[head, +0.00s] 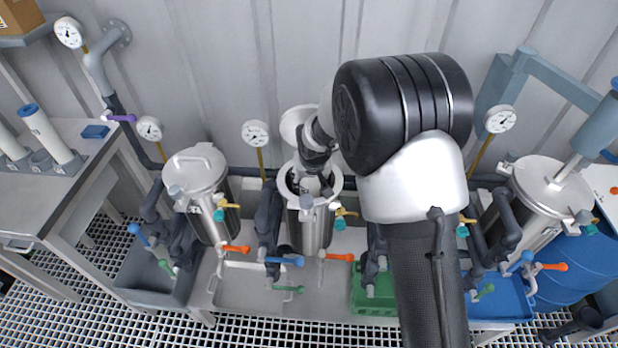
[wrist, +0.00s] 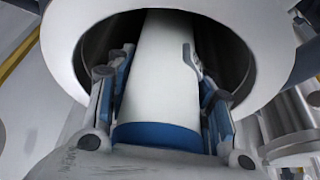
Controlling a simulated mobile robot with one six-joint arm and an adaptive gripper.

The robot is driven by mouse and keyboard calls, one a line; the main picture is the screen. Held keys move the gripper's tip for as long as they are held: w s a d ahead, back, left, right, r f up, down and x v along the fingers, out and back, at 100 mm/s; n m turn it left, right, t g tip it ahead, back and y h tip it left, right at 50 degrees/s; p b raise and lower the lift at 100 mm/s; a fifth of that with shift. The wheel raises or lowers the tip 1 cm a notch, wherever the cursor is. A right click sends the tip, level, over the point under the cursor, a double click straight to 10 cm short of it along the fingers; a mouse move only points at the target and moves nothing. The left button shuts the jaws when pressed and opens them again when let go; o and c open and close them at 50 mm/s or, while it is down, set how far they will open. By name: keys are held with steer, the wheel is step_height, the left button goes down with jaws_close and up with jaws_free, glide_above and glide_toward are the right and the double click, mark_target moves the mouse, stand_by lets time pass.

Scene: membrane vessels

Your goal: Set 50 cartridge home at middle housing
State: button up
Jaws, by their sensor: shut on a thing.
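The middle housing (head: 308,228) is an upright steel vessel with its mouth open. Its pale rim (wrist: 66,50) and dark inside fill the top of the wrist view. My gripper (head: 313,182) points down into this mouth, and its fingers (wrist: 158,62) reach inside the rim. The fingers are shut on a white cartridge (wrist: 160,85) with a blue end band (wrist: 158,136) on the side near my palm. The cartridge runs into the housing. Its far end is hidden, so I cannot tell how deep it sits. In the head view the gripper mostly covers the cartridge.
A lidded left housing (head: 205,200) and a lidded right housing (head: 545,205) stand on either side. A round white lid (head: 297,122) is behind the middle mouth. Gauges, pipes and coloured valve handles (head: 285,261) crowd close. More cartridges (head: 47,133) stand in a rack on the left bench.

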mark_target(312, 182)
steer(key=shift+f+b, duration=1.4)
steer(key=shift+f, duration=1.7)
steer(key=o, duration=1.6)
steer(key=v, duration=1.2)
steer(key=shift+s+f, duration=0.1)
steer(key=shift+s, duration=0.05)
